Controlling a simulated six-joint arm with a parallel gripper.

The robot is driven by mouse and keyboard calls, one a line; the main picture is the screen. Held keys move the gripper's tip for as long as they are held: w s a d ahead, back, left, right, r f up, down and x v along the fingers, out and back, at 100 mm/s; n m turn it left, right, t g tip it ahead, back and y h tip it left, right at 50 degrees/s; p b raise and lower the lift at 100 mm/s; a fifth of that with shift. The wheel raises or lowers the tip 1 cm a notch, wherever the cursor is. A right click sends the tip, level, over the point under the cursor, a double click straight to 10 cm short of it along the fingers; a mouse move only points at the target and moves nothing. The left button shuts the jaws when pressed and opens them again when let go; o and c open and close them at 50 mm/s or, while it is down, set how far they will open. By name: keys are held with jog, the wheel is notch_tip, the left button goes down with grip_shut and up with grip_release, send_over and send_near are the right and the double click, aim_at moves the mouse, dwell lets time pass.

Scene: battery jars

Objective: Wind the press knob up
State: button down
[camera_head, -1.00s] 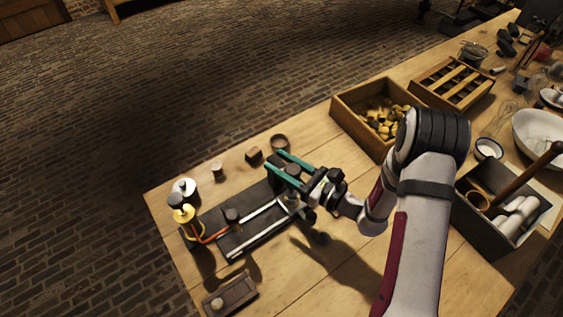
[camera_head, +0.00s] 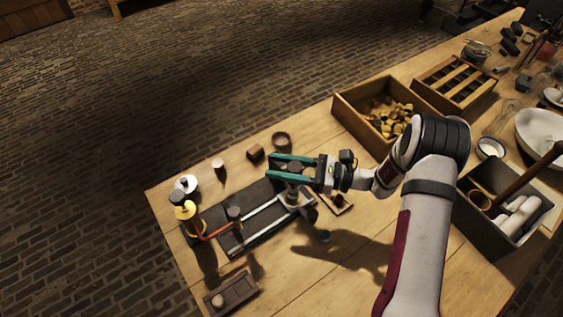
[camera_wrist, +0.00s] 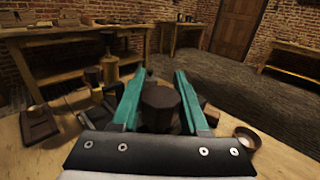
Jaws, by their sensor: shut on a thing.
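The press knob (camera_wrist: 160,105) is a dark brown, faceted knob standing between the two teal fingers of my gripper (camera_wrist: 160,88) in the wrist view. In the head view my gripper (camera_head: 272,168) lies level over the right end of the dark press base (camera_head: 245,245), its fingers on either side of the knob (camera_head: 294,168). The gripper is shut on the knob. The press body below is partly hidden by the fingers.
A yellow-and-black coil post (camera_head: 186,210) and a white-topped jar (camera_head: 190,183) stand at the base's left end. A small tray (camera_head: 232,292) lies in front. A wooden crate (camera_head: 350,118) stands to the right.

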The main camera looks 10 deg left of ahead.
jog(key=shift+s+n+g, duration=0.15)
jog(key=shift+n+g, duration=0.45)
jog(key=shift+g, duration=0.35)
jog(key=shift+s+n+g, duration=0.15)
jog(key=shift+n+g, duration=0.45)
jog(key=shift+g, duration=0.35)
jog(key=shift+s+g, duration=0.1)
jog(key=shift+g, duration=0.2)
jog(key=shift+c, duration=2.1)
grip_release()
jog(key=v, duration=1.6)
jog(key=shift+r, duration=0.3)
